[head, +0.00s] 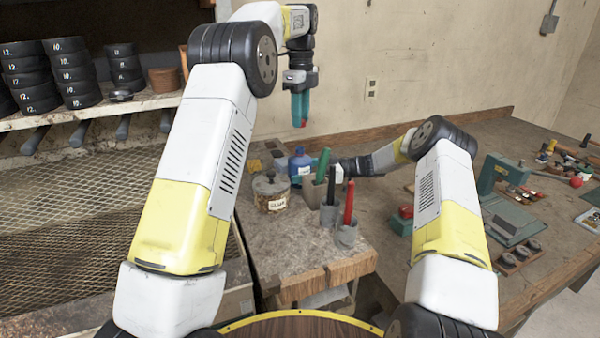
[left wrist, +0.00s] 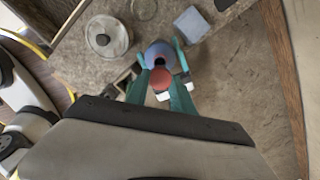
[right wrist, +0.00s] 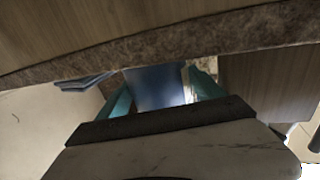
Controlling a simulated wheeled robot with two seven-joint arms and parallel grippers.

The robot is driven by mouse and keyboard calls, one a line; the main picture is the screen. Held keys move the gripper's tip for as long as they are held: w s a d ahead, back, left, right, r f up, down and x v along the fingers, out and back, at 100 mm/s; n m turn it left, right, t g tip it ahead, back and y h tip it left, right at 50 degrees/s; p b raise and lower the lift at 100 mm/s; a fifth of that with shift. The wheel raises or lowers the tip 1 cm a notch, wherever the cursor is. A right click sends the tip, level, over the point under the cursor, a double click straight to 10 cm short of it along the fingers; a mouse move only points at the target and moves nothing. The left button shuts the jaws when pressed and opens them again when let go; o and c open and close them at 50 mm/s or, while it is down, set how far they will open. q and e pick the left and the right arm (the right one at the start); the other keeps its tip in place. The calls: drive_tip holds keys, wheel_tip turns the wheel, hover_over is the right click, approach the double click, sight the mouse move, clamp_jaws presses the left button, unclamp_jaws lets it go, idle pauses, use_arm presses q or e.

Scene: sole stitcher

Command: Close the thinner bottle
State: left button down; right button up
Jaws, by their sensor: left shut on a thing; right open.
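The blue thinner bottle (head: 299,160) stands upright near the back of the stone-topped bench, with a pale label. In the left wrist view its dark open mouth shows on top of the bottle (left wrist: 157,50). My left gripper (head: 300,121) points down, well above the bottle, shut on a red cap (left wrist: 160,78). In the left wrist view the cap appears just beside the bottle mouth. My right gripper (right wrist: 160,92) is low at the bottle, its open teal fingers on either side of the blue body (right wrist: 158,85). Whether they touch it cannot be told.
A lidded tin (head: 271,195) stands left of the bottle. Cups with green, black and red-handled tools (head: 348,205) stand close in front. The wall is behind. A green tool press (head: 490,172) stands on the right-hand bench.

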clamp_jaws()
use_arm(q)
drive_tip(key=shift+f, duration=2.5)
drive_tip(key=shift+f, duration=0.9)
drive_tip(key=shift+f, duration=0.55)
